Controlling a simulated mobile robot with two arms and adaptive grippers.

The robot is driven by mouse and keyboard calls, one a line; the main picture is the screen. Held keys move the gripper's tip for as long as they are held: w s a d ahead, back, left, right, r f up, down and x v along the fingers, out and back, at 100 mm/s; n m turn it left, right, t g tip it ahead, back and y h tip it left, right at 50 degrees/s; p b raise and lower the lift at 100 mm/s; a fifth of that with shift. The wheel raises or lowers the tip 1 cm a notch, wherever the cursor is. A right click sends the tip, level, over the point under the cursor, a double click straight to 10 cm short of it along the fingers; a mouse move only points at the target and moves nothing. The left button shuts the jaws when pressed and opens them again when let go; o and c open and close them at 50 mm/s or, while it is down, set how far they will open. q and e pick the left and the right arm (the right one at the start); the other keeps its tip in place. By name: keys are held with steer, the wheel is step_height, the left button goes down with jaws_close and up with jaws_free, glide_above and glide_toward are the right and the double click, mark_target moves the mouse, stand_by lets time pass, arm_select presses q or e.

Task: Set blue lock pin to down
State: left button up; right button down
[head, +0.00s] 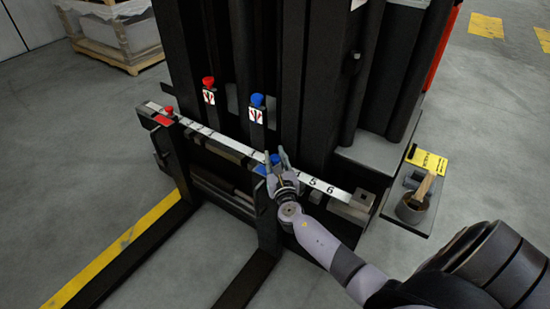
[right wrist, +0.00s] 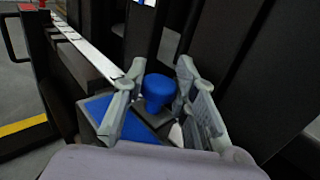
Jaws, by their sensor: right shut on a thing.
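The blue lock pin (head: 275,159) has a round blue knob. It stands on top of the fork on the right, on the carriage of a forklift. My right gripper (head: 276,154) is at this pin, with its fingers on either side of the knob, shut on it. In the right wrist view the blue knob (right wrist: 158,88) shows between the two fingers, above a blue plate (right wrist: 99,108). The pin's lower shaft is hidden, so I cannot tell its height setting. My left gripper is not in view.
A red pin (head: 169,111) stands at the rail's left end. Red (head: 208,82) and blue (head: 257,99) knobs top two posts behind the numbered white rail (head: 217,138). Open floor lies left.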

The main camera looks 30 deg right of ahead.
steer(key=shift+s+f, duration=0.1)
steer(key=shift+f, duration=0.25)
steer(key=c, duration=1.6)
jaws_free()
steer(key=o, duration=0.3)
steer(key=shift+r, duration=0.15)
steer(key=v, duration=1.2)
